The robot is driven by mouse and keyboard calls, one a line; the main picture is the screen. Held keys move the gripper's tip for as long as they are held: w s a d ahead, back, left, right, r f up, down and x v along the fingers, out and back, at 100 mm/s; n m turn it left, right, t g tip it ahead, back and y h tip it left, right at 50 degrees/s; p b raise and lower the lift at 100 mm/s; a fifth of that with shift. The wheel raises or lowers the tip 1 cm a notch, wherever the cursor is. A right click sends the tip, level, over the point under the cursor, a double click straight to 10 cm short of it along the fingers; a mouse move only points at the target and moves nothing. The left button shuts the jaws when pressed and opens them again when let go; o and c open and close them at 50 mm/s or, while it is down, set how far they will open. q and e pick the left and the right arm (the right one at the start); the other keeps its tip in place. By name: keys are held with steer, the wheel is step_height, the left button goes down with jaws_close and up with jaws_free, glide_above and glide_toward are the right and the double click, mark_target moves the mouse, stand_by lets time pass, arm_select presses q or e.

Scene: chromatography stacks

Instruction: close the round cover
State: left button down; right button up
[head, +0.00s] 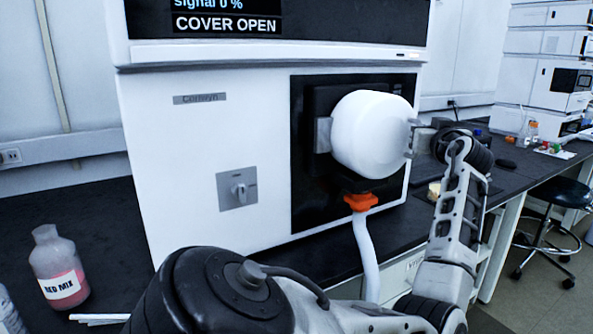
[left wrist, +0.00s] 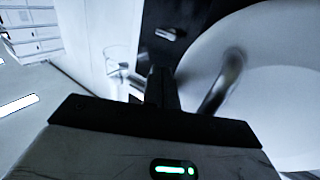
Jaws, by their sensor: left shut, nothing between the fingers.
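The round cover (head: 368,135) is a white, thick drum shape on the black front panel (head: 305,190) of a white instrument. A grey hinge block (head: 323,135) shows at its left side. The screen (head: 226,24) above reads COVER OPEN. My left gripper (head: 415,136) is at the cover's right edge, its fingers shut with nothing between them. In the left wrist view the shut fingers (left wrist: 162,88) are beside the cover (left wrist: 275,85), with a curved, shiny piece near its edge; whether they touch is unclear. My right gripper is not in view.
An orange fitting (head: 361,202) with a white hose (head: 367,255) hangs below the cover. A knob (head: 239,191) is on the instrument's front. A RED MIX bottle (head: 58,268) stands at the left. A stool (head: 553,215) is at the right.

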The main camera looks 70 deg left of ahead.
arm_select(q)
steer(key=shift+d, duration=0.1)
steer(key=d+n+g+b, duration=0.5)
steer(key=d+g+b, duration=0.3)
steer(key=d, duration=0.8)
steer(key=s+a, duration=0.1)
steer(key=a, duration=1.2)
steer(key=shift+a+f+y, duration=0.3)
steer(key=shift+a+f, duration=0.05)
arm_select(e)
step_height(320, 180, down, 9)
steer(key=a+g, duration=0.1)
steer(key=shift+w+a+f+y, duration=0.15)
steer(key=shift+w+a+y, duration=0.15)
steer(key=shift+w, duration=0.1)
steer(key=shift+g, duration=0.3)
